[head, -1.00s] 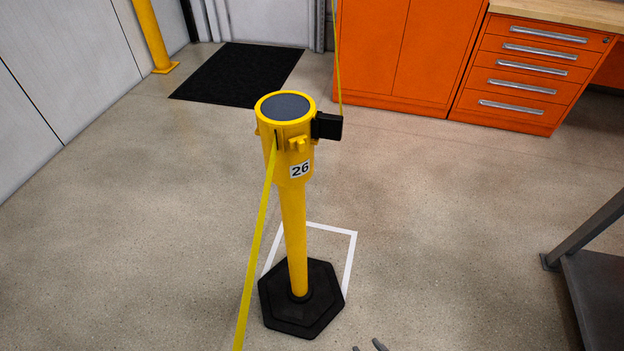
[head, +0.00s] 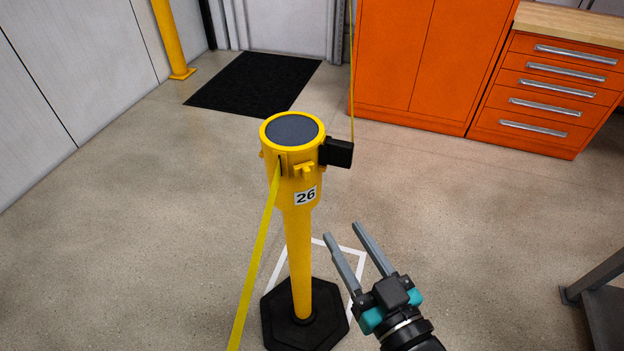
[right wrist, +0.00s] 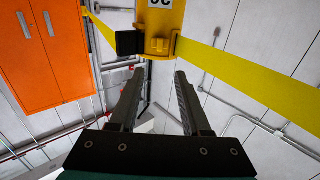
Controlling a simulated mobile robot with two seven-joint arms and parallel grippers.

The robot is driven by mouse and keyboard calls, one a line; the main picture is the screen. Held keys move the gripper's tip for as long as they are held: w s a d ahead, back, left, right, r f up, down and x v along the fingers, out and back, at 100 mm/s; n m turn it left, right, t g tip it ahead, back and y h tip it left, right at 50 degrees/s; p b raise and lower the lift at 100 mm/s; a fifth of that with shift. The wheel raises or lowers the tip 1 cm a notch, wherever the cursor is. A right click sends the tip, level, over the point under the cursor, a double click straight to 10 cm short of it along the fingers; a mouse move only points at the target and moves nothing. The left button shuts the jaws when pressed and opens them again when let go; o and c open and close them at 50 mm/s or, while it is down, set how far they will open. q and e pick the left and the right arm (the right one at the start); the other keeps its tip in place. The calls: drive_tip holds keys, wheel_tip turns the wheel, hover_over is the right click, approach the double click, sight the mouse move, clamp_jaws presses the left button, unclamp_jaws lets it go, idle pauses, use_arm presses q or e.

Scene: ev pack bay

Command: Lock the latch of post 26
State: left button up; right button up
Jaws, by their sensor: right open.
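The yellow post 26 (head: 299,240) stands upright on a black hexagonal base (head: 303,318), with its number label (head: 306,196) facing me. Its latch (head: 304,169) is a small yellow piece on the front of the head, and it also shows in the right wrist view (right wrist: 157,46). A black belt end (head: 337,152) sits at the head's right side. My right gripper (head: 342,230) is open and empty, below and to the right of the head, its fingers pointing up toward it. It touches nothing. My left gripper is not in view.
A yellow belt (head: 256,255) runs from the post's head down to the bottom left; another (head: 351,80) rises behind. Orange cabinets (head: 410,60) stand at the back, and a grey frame (head: 600,280) at the right. The floor around the post is open.

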sight(308, 175)
drive_tip(key=b+x, duration=0.1)
drive_tip(key=x, duration=1.3)
drive_tip(key=shift+a, duration=0.1)
clamp_jaws()
idle(1.1)
